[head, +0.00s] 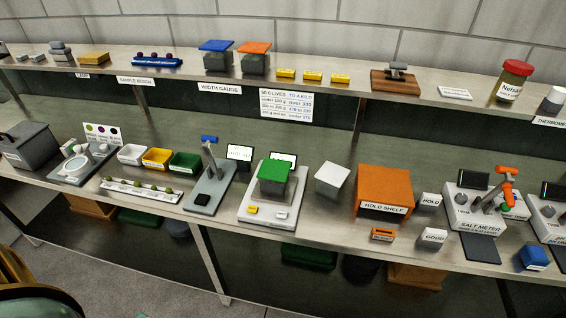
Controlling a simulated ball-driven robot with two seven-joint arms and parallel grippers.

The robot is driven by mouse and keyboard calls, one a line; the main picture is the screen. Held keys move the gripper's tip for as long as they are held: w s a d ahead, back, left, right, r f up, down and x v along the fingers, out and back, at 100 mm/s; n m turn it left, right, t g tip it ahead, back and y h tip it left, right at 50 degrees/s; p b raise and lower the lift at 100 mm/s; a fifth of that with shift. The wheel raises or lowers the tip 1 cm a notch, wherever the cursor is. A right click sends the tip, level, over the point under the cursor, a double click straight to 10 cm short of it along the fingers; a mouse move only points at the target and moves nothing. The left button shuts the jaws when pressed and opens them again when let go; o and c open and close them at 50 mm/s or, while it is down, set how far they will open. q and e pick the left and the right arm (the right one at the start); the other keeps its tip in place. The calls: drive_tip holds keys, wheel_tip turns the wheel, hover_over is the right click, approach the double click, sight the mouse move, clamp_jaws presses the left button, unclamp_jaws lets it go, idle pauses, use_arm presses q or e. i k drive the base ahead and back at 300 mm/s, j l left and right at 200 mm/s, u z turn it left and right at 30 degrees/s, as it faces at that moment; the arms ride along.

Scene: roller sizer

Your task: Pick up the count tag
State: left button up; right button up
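No thing here carries a readable label as the count tag, and I cannot tell which one it is. A small white card (455,93) with fine print lies on the upper shelf at the right. White blocks marked HOLD (430,202) and GOOD (432,239) stand on the lower bench. A small orange labelled block (382,235) lies in front of the orange hold shelf (385,187). Neither of my grippers is in view.
The lower bench holds a scale (255,220) with a green-lidded box (275,176), a salt meter (475,225), small trays (157,158) and a blue block (533,257). Yellow blocks (313,76) and a red-lidded jar (514,82) stand on the upper shelf (358,79).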

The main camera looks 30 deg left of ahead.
sight(308, 75)
drive_tip(key=i+j+u, duration=0.45)
drive_tip(key=i, duration=0.45)
drive_tip(key=j, duration=0.1)
